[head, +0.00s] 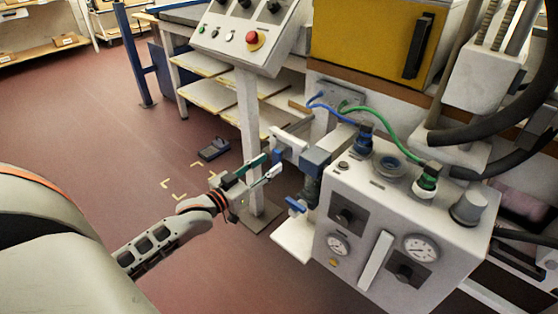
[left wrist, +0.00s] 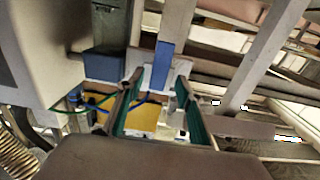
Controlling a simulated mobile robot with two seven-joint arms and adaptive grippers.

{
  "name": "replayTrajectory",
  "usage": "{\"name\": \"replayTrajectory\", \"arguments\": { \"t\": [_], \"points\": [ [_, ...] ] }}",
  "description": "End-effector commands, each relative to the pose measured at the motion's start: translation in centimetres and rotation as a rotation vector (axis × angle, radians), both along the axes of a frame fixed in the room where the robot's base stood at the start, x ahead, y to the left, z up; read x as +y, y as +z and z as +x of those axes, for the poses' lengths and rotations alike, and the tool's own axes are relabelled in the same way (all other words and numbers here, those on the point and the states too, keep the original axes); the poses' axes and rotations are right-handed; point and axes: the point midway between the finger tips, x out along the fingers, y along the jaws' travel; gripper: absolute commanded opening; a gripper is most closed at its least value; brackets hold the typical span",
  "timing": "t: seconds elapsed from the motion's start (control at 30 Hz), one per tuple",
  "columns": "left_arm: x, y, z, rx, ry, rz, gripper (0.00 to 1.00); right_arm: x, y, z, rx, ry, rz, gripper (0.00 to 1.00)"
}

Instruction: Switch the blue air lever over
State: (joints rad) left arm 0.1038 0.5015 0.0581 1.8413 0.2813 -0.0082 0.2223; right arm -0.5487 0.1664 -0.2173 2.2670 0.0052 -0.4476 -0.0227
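The blue lever (head: 276,152) shows in the head view as a short blue bar on a pale bracket, beside the blue-grey valve body (head: 315,163) at the left of the white air unit. In the left wrist view the blue lever (left wrist: 163,66) points up the picture, in line with the gap between the fingers. My left gripper (head: 269,164) is open and empty, its fingertips close to the lever. The fingers (left wrist: 158,80) spread either side of the lever's lower end in the wrist view; I cannot tell whether they touch it. My right gripper is out of view.
The white air unit (head: 385,215) has gauges, knobs and blue and green hoses. A smaller blue handle (head: 296,205) sits low on its left side. A control panel post (head: 249,135) stands behind my gripper. Open red floor (head: 95,120) lies to the left.

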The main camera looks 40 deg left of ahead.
Motion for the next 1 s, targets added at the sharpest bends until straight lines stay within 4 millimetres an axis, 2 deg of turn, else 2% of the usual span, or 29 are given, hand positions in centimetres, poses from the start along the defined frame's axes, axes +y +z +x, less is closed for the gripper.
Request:
{"name": "replayTrajectory", "arguments": {
  "t": [0.17,0.3,0.7,0.73,0.87,1.0],
  "points": [
    [-0.2,-0.4,2.4,0.005,0.0,0.0,0.36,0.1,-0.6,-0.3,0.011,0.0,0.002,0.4],
    [-0.3,-0.4,3.7,0.004,-0.001,-0.001,0.36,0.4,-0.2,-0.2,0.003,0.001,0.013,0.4],
    [-0.4,-0.2,4.4,0.004,-0.001,0.0,0.36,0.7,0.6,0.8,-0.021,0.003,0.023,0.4],
    [-0.4,-0.2,4.4,0.004,-0.001,0.0,0.34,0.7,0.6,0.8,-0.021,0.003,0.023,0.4],
    [-0.4,-0.2,4.4,0.004,0.0,0.0,0.0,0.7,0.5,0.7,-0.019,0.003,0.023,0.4],
    [-0.4,-0.2,4.4,0.004,0.0,0.0,0.0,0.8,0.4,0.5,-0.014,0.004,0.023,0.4]
  ]
}}
